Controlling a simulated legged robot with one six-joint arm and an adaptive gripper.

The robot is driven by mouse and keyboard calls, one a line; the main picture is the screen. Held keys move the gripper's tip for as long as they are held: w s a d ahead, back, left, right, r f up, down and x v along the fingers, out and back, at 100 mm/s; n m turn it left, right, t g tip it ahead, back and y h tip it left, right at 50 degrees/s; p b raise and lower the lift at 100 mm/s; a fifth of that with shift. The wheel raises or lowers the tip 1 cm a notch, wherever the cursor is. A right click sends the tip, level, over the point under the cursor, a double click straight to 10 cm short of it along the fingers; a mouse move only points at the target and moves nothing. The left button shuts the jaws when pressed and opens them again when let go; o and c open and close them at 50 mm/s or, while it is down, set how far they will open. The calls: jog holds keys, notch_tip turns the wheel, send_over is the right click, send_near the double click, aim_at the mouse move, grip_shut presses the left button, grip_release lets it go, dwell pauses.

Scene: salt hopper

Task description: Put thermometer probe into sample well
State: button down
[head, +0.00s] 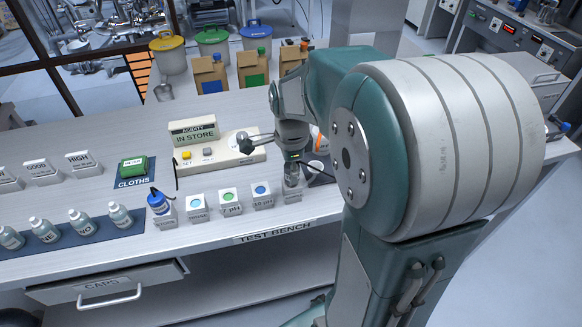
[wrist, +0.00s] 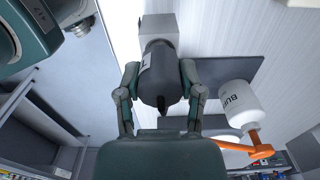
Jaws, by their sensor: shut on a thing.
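My gripper (wrist: 160,78) is shut on a dark grey rounded piece with a pale letter on it, which I take to be the thermometer probe (wrist: 158,62). A pale grey block (wrist: 160,27) lies just beyond it in the wrist view. In the head view my gripper (head: 292,158) points down near the bench's front edge, over a small grey block (head: 292,197) at the right end of a row. A greyish, see-through shape stands between them; I cannot tell if it is a cup or part of the probe. The sample well's opening is hidden, and so is the probe's lower end.
A white bottle with an orange nozzle (wrist: 240,105) stands close right in the wrist view.

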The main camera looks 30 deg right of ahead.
jog(key=shift+f, duration=0.75)
jog(key=shift+c, duration=0.8)
grip_release()
jog(key=shift+o, duration=0.8)
jog(key=shift+r, duration=0.15)
jog(key=shift+r, duration=2.85)
notch_tip(320, 180, up, 12)
